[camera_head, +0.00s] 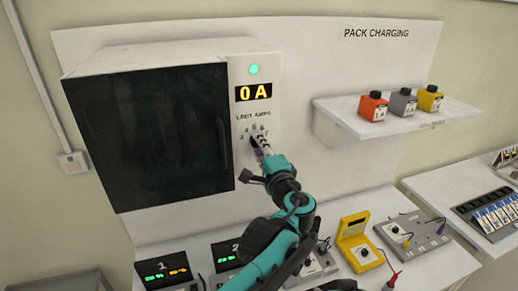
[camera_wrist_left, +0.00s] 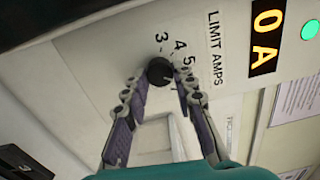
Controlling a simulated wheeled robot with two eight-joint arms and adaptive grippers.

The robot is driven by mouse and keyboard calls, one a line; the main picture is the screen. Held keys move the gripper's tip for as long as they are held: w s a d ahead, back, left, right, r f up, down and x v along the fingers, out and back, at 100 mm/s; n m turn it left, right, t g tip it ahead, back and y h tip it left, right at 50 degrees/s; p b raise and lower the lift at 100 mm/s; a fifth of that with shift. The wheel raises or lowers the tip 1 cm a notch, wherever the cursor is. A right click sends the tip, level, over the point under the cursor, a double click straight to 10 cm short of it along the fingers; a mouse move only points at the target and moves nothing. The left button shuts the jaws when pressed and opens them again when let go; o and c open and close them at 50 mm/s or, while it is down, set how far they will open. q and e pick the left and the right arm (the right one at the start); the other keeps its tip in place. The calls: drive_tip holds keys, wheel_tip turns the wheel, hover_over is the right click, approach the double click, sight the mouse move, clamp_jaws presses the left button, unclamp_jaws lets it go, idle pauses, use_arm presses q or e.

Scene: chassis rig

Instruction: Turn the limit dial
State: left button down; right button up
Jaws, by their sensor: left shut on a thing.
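The limit dial (camera_wrist_left: 159,71) is a round black knob on the white panel of the charging cabinet, below the "LIMIT AMPS" label (camera_head: 254,115). Numbers including 3, 4 and 5 run around it. My left gripper (camera_head: 262,146) reaches up to the panel and mostly hides the dial in the head view. In the left wrist view the fingers of my left gripper (camera_wrist_left: 158,80) are on either side of the dial, shut on it. The display (camera_head: 254,92) reads "0 A" in yellow, with a green light (camera_head: 253,70) above it. My right gripper does not show.
The cabinet's dark door (camera_head: 155,135) with a handle is left of the panel. A wall shelf (camera_head: 400,119) at right holds orange, grey and yellow packs. Below, a bench (camera_head: 428,262) carries a yellow case (camera_head: 358,240), a grey meter box (camera_head: 412,238) and units with green displays.

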use_arm(q)
drive_tip(key=shift+f+m+b, duration=0.1)
drive_tip(key=shift+m+b, duration=0.3)
drive_tip(key=shift+m, duration=3.3)
drive_tip(key=c, duration=1.2)
unclamp_jaws()
drive_tip(key=v, duration=1.2)
drive_tip(key=shift+s+a, duration=0.1)
